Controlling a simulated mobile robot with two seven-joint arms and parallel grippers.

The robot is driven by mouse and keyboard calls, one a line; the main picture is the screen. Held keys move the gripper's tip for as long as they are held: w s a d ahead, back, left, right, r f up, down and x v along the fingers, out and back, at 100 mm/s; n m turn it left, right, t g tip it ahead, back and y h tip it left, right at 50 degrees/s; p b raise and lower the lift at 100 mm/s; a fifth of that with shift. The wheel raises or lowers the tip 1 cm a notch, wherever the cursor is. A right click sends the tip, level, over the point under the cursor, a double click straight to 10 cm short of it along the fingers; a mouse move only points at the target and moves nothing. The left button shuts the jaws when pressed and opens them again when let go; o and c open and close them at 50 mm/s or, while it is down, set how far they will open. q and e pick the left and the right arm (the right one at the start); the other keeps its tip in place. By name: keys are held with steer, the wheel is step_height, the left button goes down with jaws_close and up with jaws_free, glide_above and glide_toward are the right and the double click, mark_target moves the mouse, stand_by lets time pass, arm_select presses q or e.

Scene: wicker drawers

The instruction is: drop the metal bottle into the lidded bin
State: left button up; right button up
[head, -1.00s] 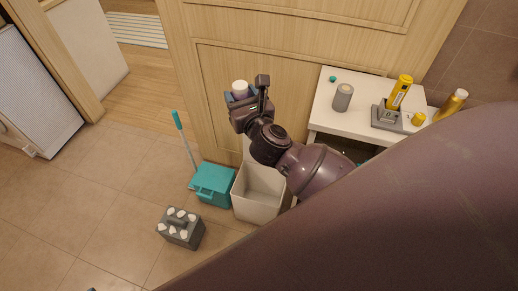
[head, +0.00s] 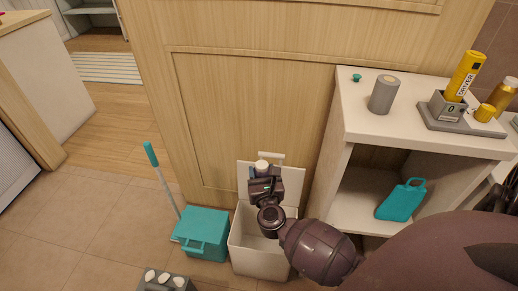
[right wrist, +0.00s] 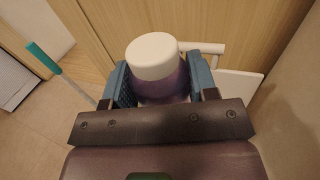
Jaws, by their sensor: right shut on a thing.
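The metal bottle (right wrist: 153,58) has a white cap and a purple body. My right gripper (right wrist: 158,85) is shut on it, with one blue finger pad on each side. In the head view the right gripper (head: 263,182) is over the lidded bin, and the bottle's white cap (head: 262,165) shows just above it. The lidded bin (head: 250,257) is white and stands on the floor against the wooden panel. Its lid (head: 243,174) is raised at the back, and its opening is partly hidden by my right arm. The left gripper is not in view.
A teal box (head: 205,232) with a long handle stands left of the bin. A white shelf unit (head: 345,140) stands to the right, with a grey cylinder (head: 384,94) on top and a teal bottle (head: 402,200) inside. A grey caddy (head: 165,280) is on the floor in front.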

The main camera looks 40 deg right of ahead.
arm_select(q)
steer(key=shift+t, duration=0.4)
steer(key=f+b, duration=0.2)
steer(key=b, duration=0.2)
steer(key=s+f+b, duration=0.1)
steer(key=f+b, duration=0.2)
steer(key=b, duration=0.2)
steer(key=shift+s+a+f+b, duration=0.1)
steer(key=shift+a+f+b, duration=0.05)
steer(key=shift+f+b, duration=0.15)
arm_select(e)
step_height(320, 180, down, 22)
steer(key=s+d+m+h, duration=0.1)
steer(key=d, duration=0.1)
steer(key=shift+s+d+g, duration=0.2)
steer(key=shift+s+g, duration=0.2)
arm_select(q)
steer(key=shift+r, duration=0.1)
arm_select(e)
steer(key=o, duration=1)
steer(key=shift+r, duration=0.1)
